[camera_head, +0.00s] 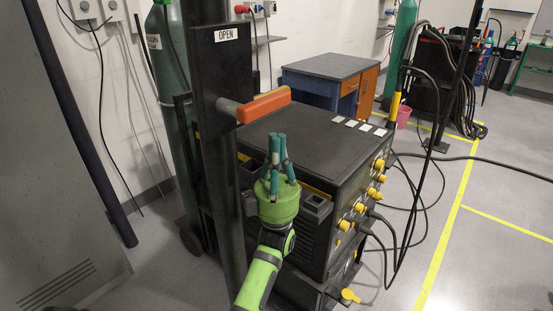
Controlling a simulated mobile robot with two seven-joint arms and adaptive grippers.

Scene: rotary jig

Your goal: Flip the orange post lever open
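The orange lever (264,105) sticks out sideways from the dark upright post (216,150), joined to it by a grey pivot (228,107). The lever lies roughly level and points right. A white label reading OPEN (227,34) is on the post above it. My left gripper (278,136), green with teal fingers, points up just below the lever in the picture. Its fingertips are together with nothing seen between them. I see a gap between fingertips and lever in the picture; their depth apart is hard to tell. My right gripper is not in view.
A black machine cabinet (310,140) with yellow knobs and cables stands behind and right of my gripper. A green gas cylinder (168,60) stands behind the post. A grey-topped workbench (330,66) is farther back. Open floor with yellow lines (447,235) lies right.

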